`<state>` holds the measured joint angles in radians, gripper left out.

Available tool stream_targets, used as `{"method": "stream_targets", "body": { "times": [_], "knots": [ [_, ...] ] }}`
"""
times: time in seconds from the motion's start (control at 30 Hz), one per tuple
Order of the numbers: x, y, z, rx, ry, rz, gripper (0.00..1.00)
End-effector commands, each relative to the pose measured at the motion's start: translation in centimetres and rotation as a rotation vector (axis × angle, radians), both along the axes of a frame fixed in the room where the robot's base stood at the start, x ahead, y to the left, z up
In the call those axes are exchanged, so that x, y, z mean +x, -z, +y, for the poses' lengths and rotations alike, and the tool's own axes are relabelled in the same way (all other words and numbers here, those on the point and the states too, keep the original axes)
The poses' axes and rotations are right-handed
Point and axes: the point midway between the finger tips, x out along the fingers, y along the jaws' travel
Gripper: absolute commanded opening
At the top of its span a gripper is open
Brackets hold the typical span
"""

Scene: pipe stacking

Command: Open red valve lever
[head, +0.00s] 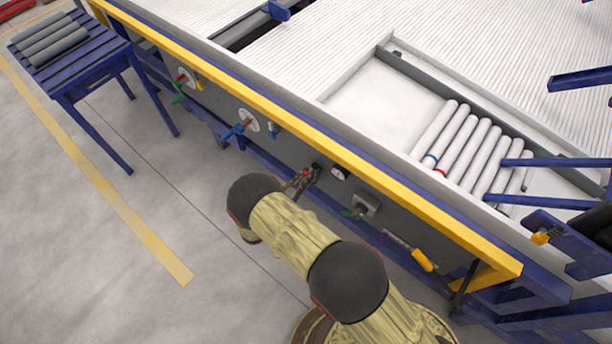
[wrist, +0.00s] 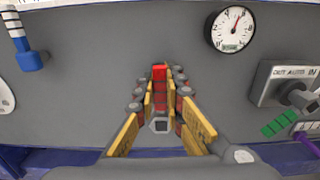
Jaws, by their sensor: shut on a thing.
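The red valve lever (wrist: 160,88) stands upright on the grey panel in the wrist view, between the two fingers of my gripper (wrist: 163,95). The yellow-padded fingers are shut on it from both sides. In the head view my gripper (head: 309,178) is at the panel below the yellow rail, and a small bit of the red lever (head: 306,173) shows there. My arm hides part of this area.
A round gauge (wrist: 235,29) is right of the lever. A yellow rail (head: 335,152) runs above the panel. Clear floor (head: 100,250) lies at the left.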

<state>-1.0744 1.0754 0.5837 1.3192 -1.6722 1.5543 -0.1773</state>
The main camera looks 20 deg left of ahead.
Motion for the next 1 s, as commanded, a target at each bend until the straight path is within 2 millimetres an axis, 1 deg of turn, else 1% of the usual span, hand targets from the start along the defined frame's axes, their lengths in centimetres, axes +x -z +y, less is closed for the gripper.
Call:
{"method": "stream_targets", "body": {
  "times": [0.23,0.27,0.6,0.87,1.0],
  "knots": [
    [-0.05,0.17,0.12,-0.003,-0.005,0.004,0.0],
    [-0.05,0.17,0.12,-0.003,-0.005,0.004,0.11],
    [0.0,0.05,0.07,-0.001,-0.002,0.001,0.3],
    [-0.03,0.02,0.08,0.0,-0.002,0.001,0.3],
    [-0.83,0.02,0.47,0.0,-0.004,0.001,0.3]
  ]
}}
